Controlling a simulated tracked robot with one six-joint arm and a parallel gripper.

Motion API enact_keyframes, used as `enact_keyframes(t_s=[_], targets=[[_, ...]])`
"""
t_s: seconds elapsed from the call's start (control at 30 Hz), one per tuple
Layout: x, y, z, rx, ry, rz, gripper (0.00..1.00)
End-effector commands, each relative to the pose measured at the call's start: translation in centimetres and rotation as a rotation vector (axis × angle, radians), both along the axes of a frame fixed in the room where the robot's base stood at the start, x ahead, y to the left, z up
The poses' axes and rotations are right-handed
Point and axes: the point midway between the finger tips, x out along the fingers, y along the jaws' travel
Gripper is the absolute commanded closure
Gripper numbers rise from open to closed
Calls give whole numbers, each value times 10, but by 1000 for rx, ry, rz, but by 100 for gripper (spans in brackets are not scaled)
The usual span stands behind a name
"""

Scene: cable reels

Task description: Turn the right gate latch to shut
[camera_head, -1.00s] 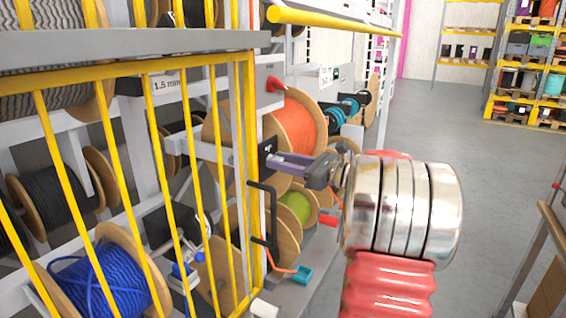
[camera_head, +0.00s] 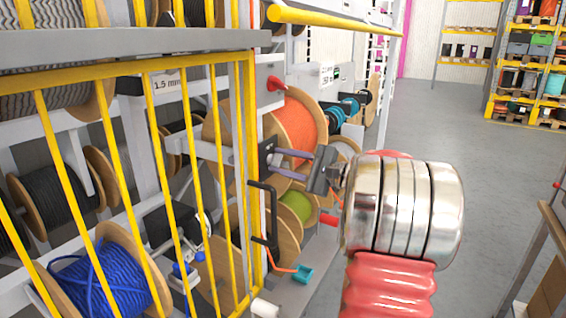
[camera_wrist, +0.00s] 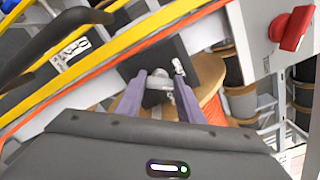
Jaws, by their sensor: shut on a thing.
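The right gate latch (camera_wrist: 158,82) is a small grey metal knob on a black plate (camera_wrist: 182,55), seen in the wrist view. In the head view, its black plate (camera_head: 267,151) stands at the right edge of the yellow gate (camera_head: 248,200). My gripper (camera_wrist: 158,92) has its two purple-grey fingers on either side of the knob and is shut on it. In the head view, my gripper (camera_head: 277,164) reaches left from the wrist to the plate. The fingers hide most of the knob there, and its exact angle is hard to tell.
A black gate handle (camera_head: 262,215) is just below the latch. A red knob (camera_head: 275,84) sits on a grey panel above. An orange cable reel (camera_head: 300,125) stands close behind my gripper. The floor (camera_head: 435,130) to the right is open.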

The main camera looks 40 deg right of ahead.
Motion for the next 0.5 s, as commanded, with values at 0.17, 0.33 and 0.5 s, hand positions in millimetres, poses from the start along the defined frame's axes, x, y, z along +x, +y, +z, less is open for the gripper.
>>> enact_keyframes(t_s=[0.17,0.33,0.5], targets=[[0,1,-2,-155,-53,1,88],[0,1,-3,-304,-106,2,88],[0,2,-4,-434,-152,3,88]])
